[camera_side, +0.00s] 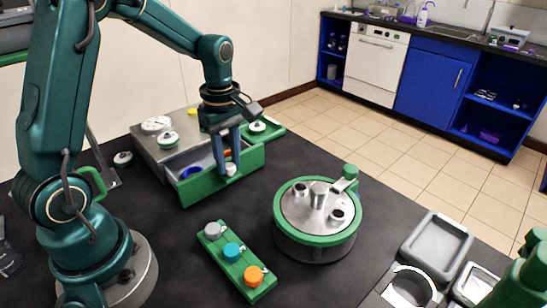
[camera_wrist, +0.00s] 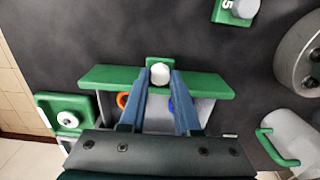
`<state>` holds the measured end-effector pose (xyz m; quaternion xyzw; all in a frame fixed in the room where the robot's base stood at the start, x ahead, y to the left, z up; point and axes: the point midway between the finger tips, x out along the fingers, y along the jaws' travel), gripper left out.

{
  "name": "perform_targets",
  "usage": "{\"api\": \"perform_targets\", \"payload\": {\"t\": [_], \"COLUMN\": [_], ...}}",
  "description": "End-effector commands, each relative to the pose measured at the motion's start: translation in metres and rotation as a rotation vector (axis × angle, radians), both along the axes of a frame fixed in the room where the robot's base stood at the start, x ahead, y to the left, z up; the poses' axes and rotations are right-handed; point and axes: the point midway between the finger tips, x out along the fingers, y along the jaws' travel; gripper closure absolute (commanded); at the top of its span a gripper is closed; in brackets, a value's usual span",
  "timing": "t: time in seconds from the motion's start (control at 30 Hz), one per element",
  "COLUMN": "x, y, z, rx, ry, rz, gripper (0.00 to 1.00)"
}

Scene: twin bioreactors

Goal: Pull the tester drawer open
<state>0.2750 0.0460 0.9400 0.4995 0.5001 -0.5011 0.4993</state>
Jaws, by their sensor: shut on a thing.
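The tester (camera_side: 150,146) is a silver box on the black bench. Its drawer (camera_side: 190,190) has a green front and stands out from the box, so its inside shows. A blue ring (camera_side: 190,172) and an orange ring (camera_wrist: 123,99) lie in the drawer. My gripper (camera_side: 230,166) points down at the middle of the drawer front. In the wrist view, its blue fingers (camera_wrist: 160,78) are shut on the pale round drawer knob (camera_wrist: 160,72), one on each side. The fingers and wrist hide part of the drawer's inside.
A round green-rimmed vessel (camera_side: 318,210) stands right of the drawer. A green rack (camera_side: 236,262) with grey, blue and orange caps lies in front. Grey trays (camera_side: 437,243) are at the right. Bare black bench lies between drawer, rack and vessel.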

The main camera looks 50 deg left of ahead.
Motion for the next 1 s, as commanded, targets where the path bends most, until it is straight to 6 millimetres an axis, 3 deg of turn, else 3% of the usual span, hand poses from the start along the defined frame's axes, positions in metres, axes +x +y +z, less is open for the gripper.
{"api": "perform_targets", "payload": {"t": [0.1, 0.2, 0.57, 0.6, 0.67, 0.7, 1.0], "x": [0.001, 0.001, 0.0, 0.0, 0.0, 0.0, 0.0], "y": [-0.023, -0.033, -0.037, -0.037, -0.037, -0.037, -0.037], "z": [0.001, 0.001, 0.001, 0.001, 0.001, 0.001, 0.002], "rx": [0.001, 0.001, 0.001, 0.001, 0.001, 0.001, 0.001], "ry": [-0.005, -0.006, -0.005, -0.005, -0.005, -0.005, -0.004], "rz": [-0.005, -0.002, 0.003, 0.003, 0.003, 0.003, 0.002], "gripper": [1.0, 1.0, 1.0, 0.65, 0.43, 0.39, 0.39]}}
